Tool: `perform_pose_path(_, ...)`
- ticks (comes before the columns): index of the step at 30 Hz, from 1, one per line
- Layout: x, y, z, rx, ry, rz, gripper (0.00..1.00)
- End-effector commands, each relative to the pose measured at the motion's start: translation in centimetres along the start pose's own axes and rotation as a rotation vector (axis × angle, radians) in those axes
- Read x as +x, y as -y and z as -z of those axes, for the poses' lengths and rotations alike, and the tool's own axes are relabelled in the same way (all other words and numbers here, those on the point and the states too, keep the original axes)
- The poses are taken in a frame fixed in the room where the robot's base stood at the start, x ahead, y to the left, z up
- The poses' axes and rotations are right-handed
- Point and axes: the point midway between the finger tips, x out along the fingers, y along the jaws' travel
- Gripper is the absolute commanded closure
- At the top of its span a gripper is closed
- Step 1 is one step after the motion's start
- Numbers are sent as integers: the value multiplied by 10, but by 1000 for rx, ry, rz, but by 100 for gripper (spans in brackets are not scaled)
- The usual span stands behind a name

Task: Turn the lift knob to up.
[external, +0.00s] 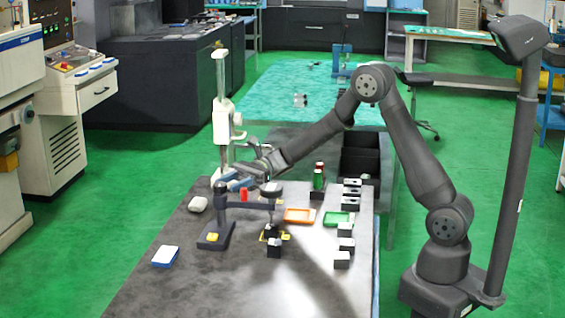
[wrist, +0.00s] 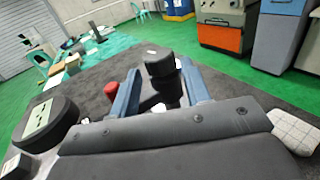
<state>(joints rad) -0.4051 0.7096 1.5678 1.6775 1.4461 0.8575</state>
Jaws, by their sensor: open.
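A small dark bench device (external: 213,236) stands on the dark table, with a post and an arm reaching right. A red cylinder (external: 244,194) sits on that arm; it also shows left of my fingers in the wrist view (wrist: 111,90). A dark knob (wrist: 160,66), likely the lift knob, stands between my fingertips in the wrist view. My gripper (external: 234,183) is over the device, with its blue fingers open, one on each side of the knob. I cannot tell whether they touch it. The knob's markings and turned position are not readable.
A white column stand (external: 220,100) rises just behind my gripper. Orange (external: 300,215) and green (external: 338,218) trays and several dark blocks lie to the right. A white rounded object (external: 197,203) and a blue-white box (external: 165,256) lie to the left. The table's front is mostly clear.

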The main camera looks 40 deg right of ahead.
Motion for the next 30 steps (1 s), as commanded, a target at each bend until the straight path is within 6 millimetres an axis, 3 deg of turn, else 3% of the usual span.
perform_pose_path(19,-132,1,0,0,0,1,57)
perform_pose_path(30,-64,-17,-42,-284,-162,-167,57)
